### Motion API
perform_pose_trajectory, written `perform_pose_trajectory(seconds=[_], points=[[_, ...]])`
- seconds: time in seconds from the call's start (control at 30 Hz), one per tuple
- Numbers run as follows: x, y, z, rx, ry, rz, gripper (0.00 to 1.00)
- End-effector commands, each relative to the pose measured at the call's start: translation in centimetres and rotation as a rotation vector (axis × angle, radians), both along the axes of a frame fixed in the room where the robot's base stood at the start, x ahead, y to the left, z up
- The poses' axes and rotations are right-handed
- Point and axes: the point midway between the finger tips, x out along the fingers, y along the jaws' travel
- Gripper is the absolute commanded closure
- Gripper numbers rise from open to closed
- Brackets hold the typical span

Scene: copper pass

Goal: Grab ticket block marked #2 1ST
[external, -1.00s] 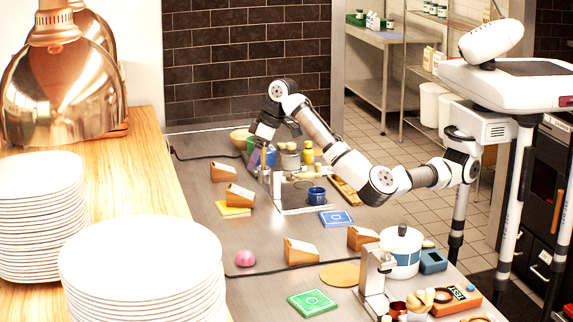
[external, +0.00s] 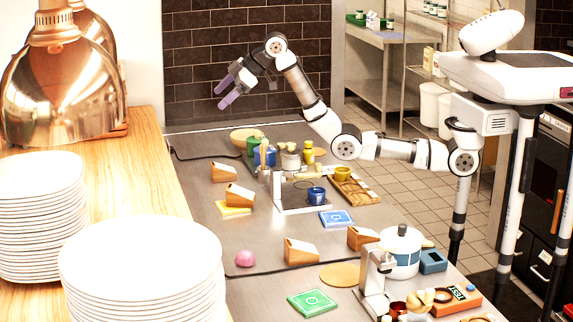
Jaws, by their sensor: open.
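Several wooden ticket blocks with slanted pale faces stand on the steel counter. One is at the far left (external: 223,173), one sits by a yellow mat (external: 240,196), and two are nearer the camera, at the middle (external: 301,252) and to its right (external: 362,238). Their markings are too small or turned away to read, so I cannot tell which is #2 1ST. My gripper (external: 221,94), with purple fingers, is open and empty. It is raised well above the far part of the counter, apart from every block.
A blue cup (external: 316,196), a wooden tray (external: 353,188) and several small containers crowd the far middle. A white pot (external: 402,255) stands at the right. Plate stacks (external: 140,262) fill the left shelf. Flat blue (external: 337,218) and green (external: 312,302) squares lie on the counter.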

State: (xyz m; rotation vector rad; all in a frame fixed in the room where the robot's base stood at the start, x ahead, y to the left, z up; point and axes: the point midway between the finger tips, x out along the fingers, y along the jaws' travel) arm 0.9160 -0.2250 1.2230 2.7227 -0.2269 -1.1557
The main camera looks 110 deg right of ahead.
Motion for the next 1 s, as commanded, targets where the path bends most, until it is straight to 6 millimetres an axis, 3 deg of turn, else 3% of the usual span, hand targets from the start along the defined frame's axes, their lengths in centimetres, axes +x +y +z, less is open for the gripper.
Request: perform_pose_trajectory(seconds=[0.03, 0.17, 0.3, 0.4, 0.6, 1.0], points=[[-0.2, -1.9, -1.2, -0.002, 0.043, 0.002, 0.25], [-0.9, -5.6, -5.5, 0.038, 0.157, 0.024, 0.25], [-2.9, -9.6, -10.4, 0.122, 0.273, 0.018, 0.25], [-4.4, -11.8, -13.0, 0.181, 0.327, 0.005, 0.25], [-5.6, -13.4, -15.5, 0.238, 0.371, -0.006, 0.25], [-3.0, -13.4, -21.8, 0.239, 0.372, -0.005, 0.25]])
